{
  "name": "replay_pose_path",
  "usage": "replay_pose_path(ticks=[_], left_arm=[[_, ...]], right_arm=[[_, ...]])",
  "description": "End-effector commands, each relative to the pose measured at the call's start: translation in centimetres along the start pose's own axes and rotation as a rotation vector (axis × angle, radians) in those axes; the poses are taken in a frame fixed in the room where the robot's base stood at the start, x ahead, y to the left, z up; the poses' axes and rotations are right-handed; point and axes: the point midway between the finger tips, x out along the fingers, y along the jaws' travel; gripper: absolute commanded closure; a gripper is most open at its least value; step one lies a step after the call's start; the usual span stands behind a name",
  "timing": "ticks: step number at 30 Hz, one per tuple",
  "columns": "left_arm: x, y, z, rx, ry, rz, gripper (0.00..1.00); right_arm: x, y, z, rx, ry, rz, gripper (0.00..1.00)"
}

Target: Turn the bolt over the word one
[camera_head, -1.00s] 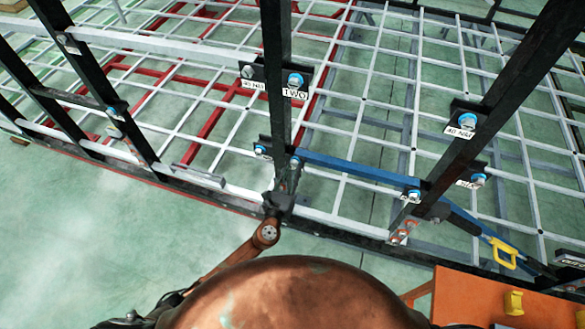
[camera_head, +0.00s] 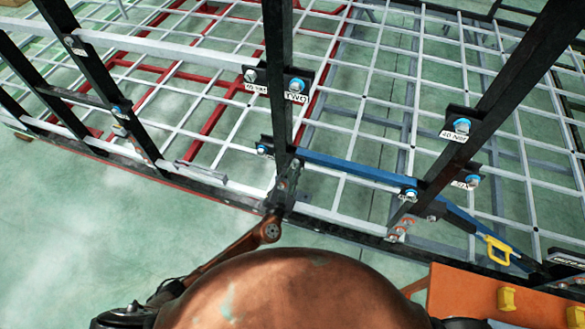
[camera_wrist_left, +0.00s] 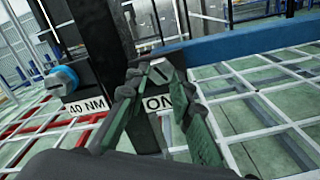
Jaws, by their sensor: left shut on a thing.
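The word plate, showing "ON" with its end hidden (camera_wrist_left: 158,103), is on a dark bracket on the black post (camera_head: 278,80). Just above it in the left wrist view is a grey bolt head (camera_wrist_left: 159,70). My left gripper (camera_wrist_left: 155,78) has its two fingers around this bolt head and is shut on it. In the head view, my left gripper (camera_head: 291,172) is upright against the foot of the post and hides the bolt. To its left, a blue-capped bolt (camera_wrist_left: 62,81) is over a "40 NM" plate (camera_wrist_left: 88,105). My right gripper is not in view.
A "TWO" plate (camera_head: 296,97) with a blue bolt (camera_head: 296,85) is higher on the same post. A blue bar (camera_head: 350,168) runs right from the post. A second post (camera_head: 490,100) stands right. An orange surface (camera_head: 460,296) is at the lower right.

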Motion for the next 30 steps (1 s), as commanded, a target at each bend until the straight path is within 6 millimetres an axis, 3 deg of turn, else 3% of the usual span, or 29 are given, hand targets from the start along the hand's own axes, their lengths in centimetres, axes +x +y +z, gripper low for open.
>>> replay_pose_path(ticks=[14,15,22,30], left_arm=[[-0.26,-0.43,-0.22,0.014,0.003,-0.008,1.00],[-0.26,-0.44,-0.22,0.014,0.003,-0.008,0.77],[-0.15,-0.25,-0.10,0.013,0.001,-0.004,0.61],[-0.14,-0.13,-0.03,0.012,0.000,-0.002,0.61]], right_arm=[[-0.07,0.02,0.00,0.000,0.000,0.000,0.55],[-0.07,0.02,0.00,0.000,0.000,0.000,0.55],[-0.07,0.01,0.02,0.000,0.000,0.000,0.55],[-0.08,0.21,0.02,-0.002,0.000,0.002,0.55]])
